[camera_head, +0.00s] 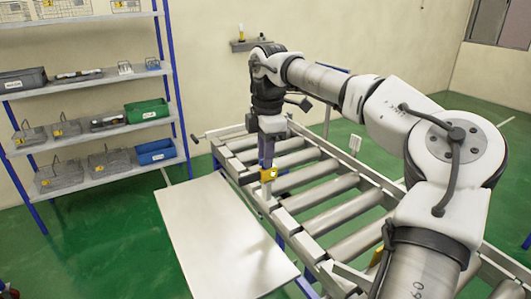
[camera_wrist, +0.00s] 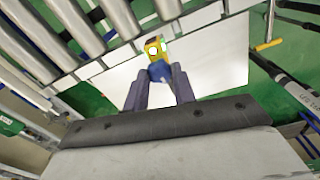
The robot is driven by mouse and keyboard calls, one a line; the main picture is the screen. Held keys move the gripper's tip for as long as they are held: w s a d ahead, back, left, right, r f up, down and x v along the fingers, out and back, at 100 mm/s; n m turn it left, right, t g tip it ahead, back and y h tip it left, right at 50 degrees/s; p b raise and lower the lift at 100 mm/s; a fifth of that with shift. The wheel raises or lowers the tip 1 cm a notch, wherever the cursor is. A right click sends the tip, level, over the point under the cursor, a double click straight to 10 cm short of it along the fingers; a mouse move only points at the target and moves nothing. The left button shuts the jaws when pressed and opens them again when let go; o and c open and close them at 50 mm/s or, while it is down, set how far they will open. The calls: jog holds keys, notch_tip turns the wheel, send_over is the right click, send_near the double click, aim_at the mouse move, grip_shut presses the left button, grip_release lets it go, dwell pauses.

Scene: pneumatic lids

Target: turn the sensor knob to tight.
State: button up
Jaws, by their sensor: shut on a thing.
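The sensor is a small yellow body (camera_head: 268,174) with a pale round face, on the near side rail of the roller conveyor. In the wrist view the yellow sensor (camera_wrist: 153,48) is just beyond my fingertips, and a blue knob (camera_wrist: 160,72) sits on its near end. My gripper (camera_wrist: 160,80) is shut on the blue knob, one dark finger on each side. In the head view my gripper (camera_head: 267,152) points down directly above the sensor and hides the knob. The knob's setting marks cannot be made out.
The roller conveyor (camera_head: 330,190) runs beside and under my arm. A bare white table (camera_head: 215,235) stands against its near side. A shelf rack (camera_head: 90,85) with grey, green and blue bins is at the left. Green floor is free between rack and table.

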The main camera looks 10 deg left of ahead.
dwell(0.3)
jog(key=o, duration=1)
notch_tip(320, 180, up, 14)
jog(key=shift+d, duration=0.3)
jog(key=shift+f, duration=0.1)
